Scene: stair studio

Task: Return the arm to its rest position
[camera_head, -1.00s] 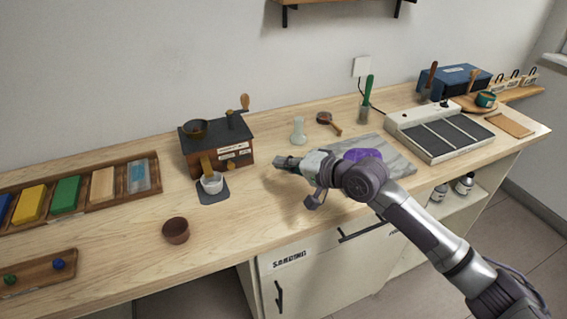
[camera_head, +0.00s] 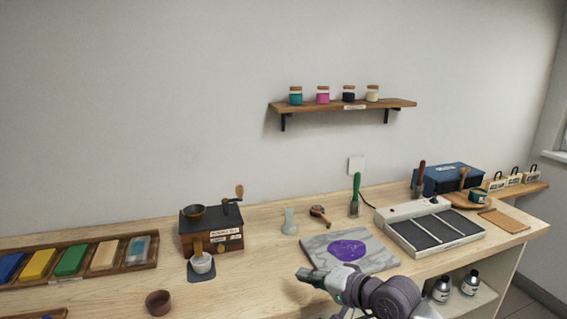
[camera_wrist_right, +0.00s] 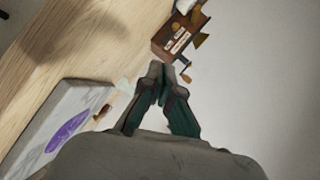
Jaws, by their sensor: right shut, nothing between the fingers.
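My right gripper (camera_head: 306,275) comes in from the bottom right of the head view, over the front of the bench, just in front of the grey marble slab. Its fingers are together and empty; the right wrist view also shows the fingertips (camera_wrist_right: 162,70) closed with nothing between them. The marble slab (camera_head: 318,241) carries a flat purple patch (camera_head: 347,250). The slab (camera_wrist_right: 50,112) and the purple patch (camera_wrist_right: 68,132) also show at the left of the right wrist view. My left gripper is not in view.
A dark mill with a crank (camera_head: 212,228) stands left of the gripper, with a white cup (camera_head: 202,263) before it. A brown bowl (camera_head: 158,302) is at the front left. A glass bottle (camera_head: 289,222) stands behind. A panelled white unit (camera_head: 437,230) is right. A wall shelf (camera_head: 340,104) holds jars.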

